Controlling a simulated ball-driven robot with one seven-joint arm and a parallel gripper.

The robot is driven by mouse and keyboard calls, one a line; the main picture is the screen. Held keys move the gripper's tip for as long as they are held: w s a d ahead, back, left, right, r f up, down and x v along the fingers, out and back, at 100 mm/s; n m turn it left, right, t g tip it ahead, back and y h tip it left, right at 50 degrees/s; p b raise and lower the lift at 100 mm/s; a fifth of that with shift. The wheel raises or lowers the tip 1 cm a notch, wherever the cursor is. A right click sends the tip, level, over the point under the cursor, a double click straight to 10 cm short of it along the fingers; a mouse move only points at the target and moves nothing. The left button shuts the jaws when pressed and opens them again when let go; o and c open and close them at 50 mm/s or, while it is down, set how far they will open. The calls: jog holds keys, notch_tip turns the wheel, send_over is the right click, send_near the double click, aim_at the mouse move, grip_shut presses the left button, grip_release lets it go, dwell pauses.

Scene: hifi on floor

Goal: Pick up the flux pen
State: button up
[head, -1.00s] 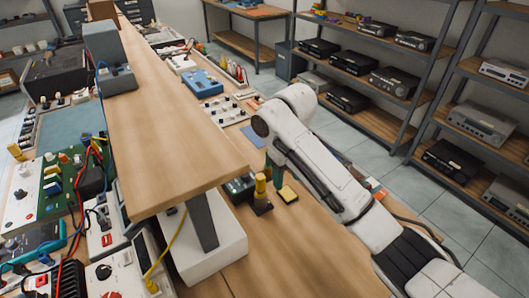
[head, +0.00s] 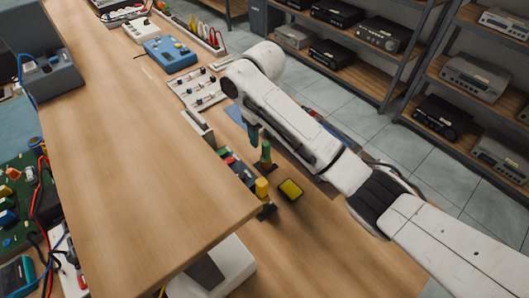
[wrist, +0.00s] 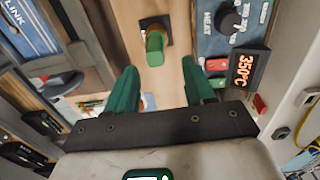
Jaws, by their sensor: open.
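A green pen-like cylinder (wrist: 155,48), which I take to be the flux pen, stands in a small dark square base on the wooden bench in the wrist view. It also shows in the head view (head: 265,153), just below and right of my fingertips. My gripper (wrist: 160,70) has dark green fingers, spread apart with nothing between their tips. The cylinder lies ahead of the gap between them, apart from both fingers. In the head view my gripper (head: 252,132) points down beside the cylinder; one finger is hidden.
A heat station with a lit 350°C display (wrist: 243,68) stands close right of the cylinder in the wrist view. In the head view, a yellow cylinder (head: 262,187) and a yellow sponge pad (head: 290,190) are nearby. A raised wooden shelf (head: 140,150) borders the left.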

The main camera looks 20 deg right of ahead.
aim_at(266, 143)
jog(key=shift+s+d+f+p, duration=0.2)
jog(key=shift+f+p, duration=0.1)
jog(key=shift+f, duration=1.35)
jog(key=shift+s+d+f+p, duration=0.15)
jog(key=shift+f+p, duration=0.1)
jog(key=shift+f, duration=1.4)
jog(key=shift+w, duration=0.1)
jog(key=shift+c, duration=0.3)
grip_shut()
notch_tip(266, 143, up, 10)
jog(key=shift+r+b, duration=0.1)
jog(key=shift+b, duration=0.2)
